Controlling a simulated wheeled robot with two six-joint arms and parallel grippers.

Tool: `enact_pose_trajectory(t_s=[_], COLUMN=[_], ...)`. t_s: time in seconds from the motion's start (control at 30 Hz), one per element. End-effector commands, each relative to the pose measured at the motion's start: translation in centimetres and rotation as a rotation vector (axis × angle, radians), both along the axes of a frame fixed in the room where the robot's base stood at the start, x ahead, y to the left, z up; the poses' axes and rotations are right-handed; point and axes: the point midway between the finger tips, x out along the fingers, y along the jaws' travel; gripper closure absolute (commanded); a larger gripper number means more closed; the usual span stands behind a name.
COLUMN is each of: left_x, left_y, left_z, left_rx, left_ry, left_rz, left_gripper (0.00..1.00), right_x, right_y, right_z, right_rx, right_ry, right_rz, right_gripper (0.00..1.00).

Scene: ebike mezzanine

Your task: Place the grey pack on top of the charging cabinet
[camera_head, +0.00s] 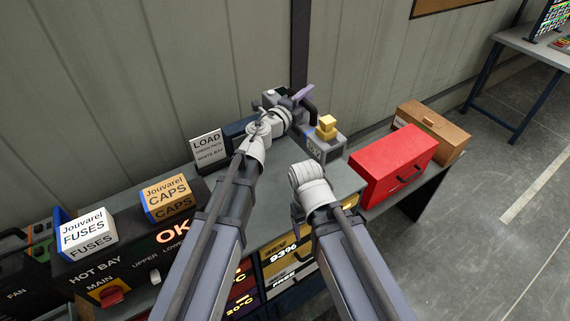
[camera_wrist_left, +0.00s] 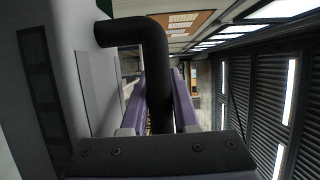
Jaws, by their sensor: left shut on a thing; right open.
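My left gripper (camera_head: 303,97) is at the back of the grey worktop, its purple fingers shut around the black handle of the grey pack (camera_head: 269,98). The left wrist view shows the pack's pale side (camera_wrist_left: 75,55) and the handle (camera_wrist_left: 157,70) between the fingers. My arm hides much of the pack; I cannot tell whether it touches the surface below. My right gripper (camera_head: 311,186) is lower, over the worktop, apart from the pack; its fingertips are hidden. A dark cabinet with lit bay displays (camera_head: 287,252), apparently the charging cabinet, is below, partly covered by my arms.
A scale with yellow weights (camera_head: 325,149) stands right of the pack, then a red case (camera_head: 393,164) and a brown case (camera_head: 433,132). A LOAD sign (camera_head: 208,148) stands left. FUSES (camera_head: 87,232) and CAPS (camera_head: 167,199) boxes stand on the dark HOT BAY panel (camera_head: 130,262).

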Motion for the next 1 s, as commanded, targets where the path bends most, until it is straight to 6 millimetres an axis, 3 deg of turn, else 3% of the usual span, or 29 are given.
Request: enact_pose_trajectory(t_s=[0.27, 1.0], left_x=[0.0, 0.0], left_y=[0.0, 0.0], left_z=[-1.4, -10.4], left_rx=[-0.004, -0.004], left_ry=[0.000, 0.001], left_rz=[0.000, 0.000], left_gripper=[1.00, 1.00], right_x=[0.0, 0.0], right_y=[0.0, 0.0], right_z=[-1.5, -10.4], right_rx=[0.000, -0.002], right_ry=[0.000, 0.001], right_rz=[0.002, 0.012], right_gripper=[0.27, 0.27])
